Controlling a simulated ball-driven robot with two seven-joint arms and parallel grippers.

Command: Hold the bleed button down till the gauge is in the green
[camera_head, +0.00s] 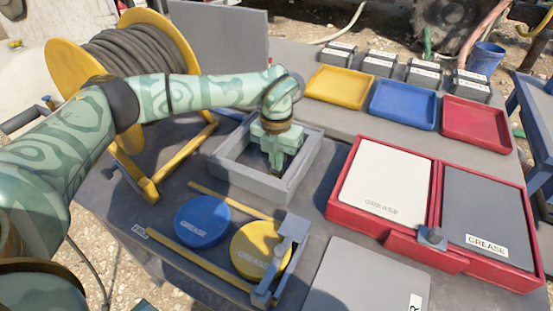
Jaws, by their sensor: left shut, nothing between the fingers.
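My left arm comes in from the left, and its green gripper (275,165) points down inside a grey open-topped box (233,175). The gripper is shut with nothing between its fingers. The box's inside under the fingertips is largely hidden by the gripper, and I cannot tell whether the fingertips touch anything there. I cannot make out a bleed button or a gauge in this view. My right gripper is not in view.
A yellow hose reel (65,70) stands behind my left arm. Blue (202,222) and yellow (258,250) grease discs lie between rails in front of the box. A red case (345,180) with grease panels is right. Yellow (340,86), blue (403,103) and red (475,124) trays sit behind.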

